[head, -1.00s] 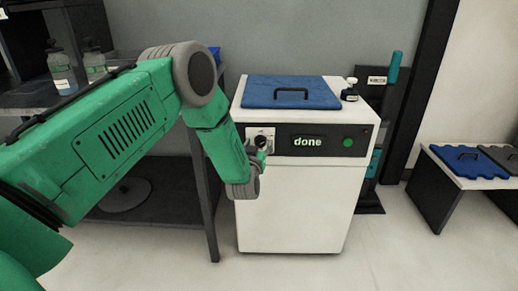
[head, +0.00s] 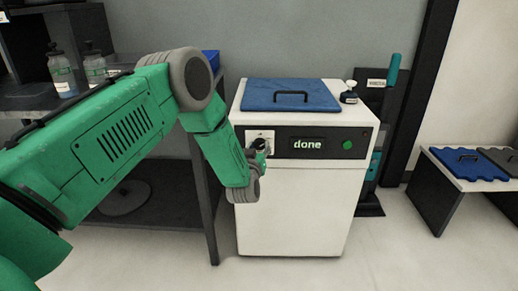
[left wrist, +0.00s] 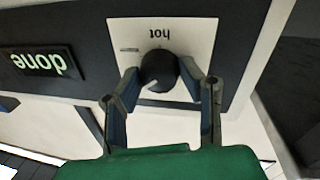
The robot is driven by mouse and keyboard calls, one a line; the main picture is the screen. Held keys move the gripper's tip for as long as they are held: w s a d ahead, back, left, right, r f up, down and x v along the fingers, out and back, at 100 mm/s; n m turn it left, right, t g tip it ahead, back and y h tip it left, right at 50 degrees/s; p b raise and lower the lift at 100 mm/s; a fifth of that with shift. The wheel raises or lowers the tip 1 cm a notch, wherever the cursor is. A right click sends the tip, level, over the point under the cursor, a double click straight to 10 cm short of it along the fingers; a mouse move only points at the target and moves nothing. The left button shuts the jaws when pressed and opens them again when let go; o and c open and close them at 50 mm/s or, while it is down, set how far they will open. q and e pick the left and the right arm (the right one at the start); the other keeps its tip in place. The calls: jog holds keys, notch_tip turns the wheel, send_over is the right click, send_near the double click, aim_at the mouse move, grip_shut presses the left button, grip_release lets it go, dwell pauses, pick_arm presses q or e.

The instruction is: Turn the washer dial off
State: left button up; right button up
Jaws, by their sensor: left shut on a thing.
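The washer (head: 296,205) is a white box with a dark front panel and a blue lid on top. Its black dial (left wrist: 159,70) sits on a white plate marked "hot", upside down in the left wrist view. In the head view the dial (head: 259,144) shows at the panel's left end, partly covered by my gripper. My left gripper (left wrist: 161,82) has its two fingers on either side of the dial and is shut on it. A display (head: 307,144) reads "done". My right gripper is not in view.
A green button (head: 348,145) is at the panel's right end. A small bottle (head: 349,92) stands on the washer top beside the blue lid (head: 290,94). A dark shelf with bottles (head: 62,72) is at left; a low bench (head: 470,165) is at right.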

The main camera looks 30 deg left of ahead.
pick_arm(q)
jog(key=n, duration=0.3)
jog(key=n+y, duration=0.1)
jog(key=n, duration=0.1)
jog(key=shift+f+n+t+b, duration=0.25)
jog(key=shift+n+t+b, duration=0.05)
jog(key=shift+b, duration=0.1)
jog(key=n+y+b, duration=0.1)
jog(key=n, duration=0.4)
jog(key=shift+s+f, duration=0.1)
jog(key=shift+n, duration=0.5)
jog(key=o, duration=1.1)
jog(key=shift+o, duration=0.2)
